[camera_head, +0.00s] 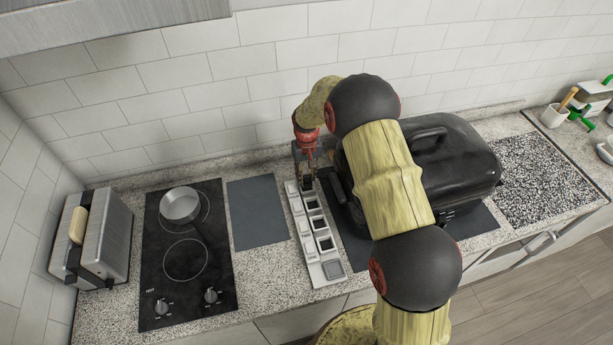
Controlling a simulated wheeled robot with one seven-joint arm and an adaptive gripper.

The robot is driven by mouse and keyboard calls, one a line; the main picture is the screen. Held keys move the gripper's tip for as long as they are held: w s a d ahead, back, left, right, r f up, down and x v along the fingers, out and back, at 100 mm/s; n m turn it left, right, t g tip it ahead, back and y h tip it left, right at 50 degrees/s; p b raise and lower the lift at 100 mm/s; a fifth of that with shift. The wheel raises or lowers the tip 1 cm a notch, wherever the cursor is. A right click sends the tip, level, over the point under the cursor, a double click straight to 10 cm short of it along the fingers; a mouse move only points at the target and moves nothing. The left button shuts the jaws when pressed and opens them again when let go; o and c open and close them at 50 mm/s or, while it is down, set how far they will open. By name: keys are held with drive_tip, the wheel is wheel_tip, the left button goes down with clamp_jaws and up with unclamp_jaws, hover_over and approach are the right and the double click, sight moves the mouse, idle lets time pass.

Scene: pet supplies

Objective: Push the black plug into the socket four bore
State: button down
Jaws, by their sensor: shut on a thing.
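A pale grey socket strip (328,281) runs from near the back wall toward the counter's front edge. It has a row of square bores with dark openings, and a grey square fills the place at its front end. A row of small white blocks lines its left side. My gripper (307,178) points down over the far end of the strip, shut on a small dark piece that I take for the black plug. The fingers and arm mostly hide the plug. I cannot tell whether it is above the bore or partly inside it.
A large black lidded appliance (452,165) stands close to the strip's right, partly behind my arm. A dark flat mat (257,212) lies left of the strip. A black cooktop (165,280) with a pot (180,205) and a toaster (103,240) are farther left.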

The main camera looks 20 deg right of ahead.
sight(307, 175)
drive_tip(key=shift+f+b, duration=0.75)
drive_tip(key=shift+f, duration=0.6)
drive_tip(key=c, duration=1.4)
unclamp_jaws()
wheel_tip(307, 175, up, 12)
